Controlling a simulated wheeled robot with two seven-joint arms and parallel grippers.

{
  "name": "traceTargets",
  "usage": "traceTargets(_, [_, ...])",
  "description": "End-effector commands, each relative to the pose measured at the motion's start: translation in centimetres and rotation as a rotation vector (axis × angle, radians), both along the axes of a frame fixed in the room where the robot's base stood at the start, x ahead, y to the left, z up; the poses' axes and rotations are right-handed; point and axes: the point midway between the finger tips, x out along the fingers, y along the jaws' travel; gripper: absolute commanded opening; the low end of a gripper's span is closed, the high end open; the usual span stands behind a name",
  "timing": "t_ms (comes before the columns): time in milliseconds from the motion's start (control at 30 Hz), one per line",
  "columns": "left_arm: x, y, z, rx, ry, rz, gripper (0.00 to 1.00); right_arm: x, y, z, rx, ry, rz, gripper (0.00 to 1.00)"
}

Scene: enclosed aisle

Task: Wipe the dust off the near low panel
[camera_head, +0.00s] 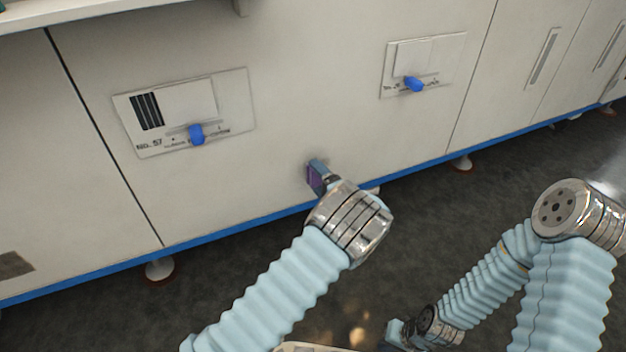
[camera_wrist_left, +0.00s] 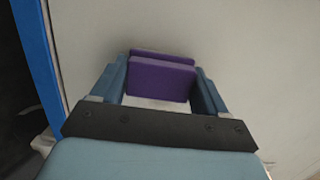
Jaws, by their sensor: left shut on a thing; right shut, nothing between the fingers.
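A purple wiping pad (camera_head: 315,178) is held in my left gripper (camera_head: 320,176), close against the lower part of a pale cabinet panel (camera_head: 280,130). In the left wrist view the purple pad (camera_wrist_left: 162,78) sits between the two blue-grey fingers, facing the pale surface (camera_wrist_left: 240,50). I cannot tell whether it touches. A faint grey patch shows on the panel just above the pad; it may be dust or shadow. My right gripper (camera_head: 395,334) is low at the bottom edge, away from the panel, shut and empty, partly cut off.
The dark floor (camera_head: 80,320) is clear at left.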

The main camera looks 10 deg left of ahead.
Motion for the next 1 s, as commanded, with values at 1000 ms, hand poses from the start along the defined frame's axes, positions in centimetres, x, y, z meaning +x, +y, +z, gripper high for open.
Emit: traceTargets(1000, [3.3, -4.8, 0.0, 0.001, 0.001, 0.001, 0.50, 0.0, 0.0, -0.1, 0.000, 0.000, 0.000, 0.00])
